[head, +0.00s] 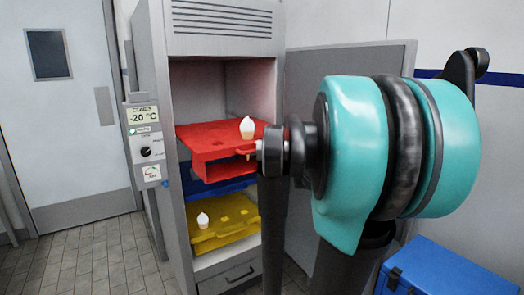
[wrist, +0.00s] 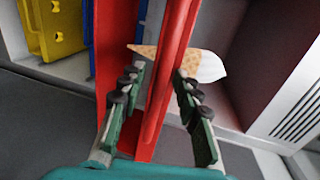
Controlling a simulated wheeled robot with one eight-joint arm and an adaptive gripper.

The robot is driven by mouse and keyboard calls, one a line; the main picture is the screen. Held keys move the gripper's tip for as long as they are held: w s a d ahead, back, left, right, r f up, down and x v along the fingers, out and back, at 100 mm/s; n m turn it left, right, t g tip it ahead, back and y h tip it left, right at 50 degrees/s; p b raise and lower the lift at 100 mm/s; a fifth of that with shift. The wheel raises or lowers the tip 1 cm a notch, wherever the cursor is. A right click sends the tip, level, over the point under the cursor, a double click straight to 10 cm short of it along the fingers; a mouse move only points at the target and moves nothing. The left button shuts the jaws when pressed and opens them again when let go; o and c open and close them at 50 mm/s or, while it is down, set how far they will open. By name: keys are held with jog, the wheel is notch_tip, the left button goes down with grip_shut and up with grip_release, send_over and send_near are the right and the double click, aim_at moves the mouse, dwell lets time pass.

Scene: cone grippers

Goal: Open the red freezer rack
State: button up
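The red rack (head: 218,138) is the top one in the open freezer (head: 222,45). An ice cream cone (head: 247,127) with a white top stands in it. In the wrist view the red rack (wrist: 170,85) runs between the two fingers of my gripper (wrist: 160,76), with one finger on each side of its front part. The fingers are apart, and a gap shows by the left finger. The cone (wrist: 190,62) crosses the rack just beyond the fingertips. In the head view my arm hides most of the gripper.
A blue rack (head: 222,188) and a yellow rack (head: 228,228) with another cone (head: 203,220) sit below. The freezer door (head: 304,75) stands open behind my arm. A blue cooler box (head: 445,272) is on the floor at right. Floor at left is clear.

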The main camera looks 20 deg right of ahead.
jog(key=v, duration=1.2)
jog(key=s+a+f+n+g, duration=0.2)
jog(key=a+f+n, duration=0.15)
jog(key=f, duration=0.35)
jog(key=s+a+f+n+g, duration=0.2)
jog(key=s+a+f+g, duration=0.15)
jog(key=f, duration=0.45)
jog(key=s+a+f+n+g, duration=0.2)
jog(key=a+f+n, duration=0.15)
jog(key=f, duration=0.35)
jog(key=s+d+f+n+g+h, duration=0.2)
jog(key=s+f+n+g+h, duration=0.1)
jog(key=s+f, duration=0.6)
notch_tip(320, 180, down, 3)
jog(key=shift+s+d+f+n+h, duration=0.15)
jog(key=shift+s+d+n+h, duration=0.2)
jog(key=shift+n+h, duration=0.7)
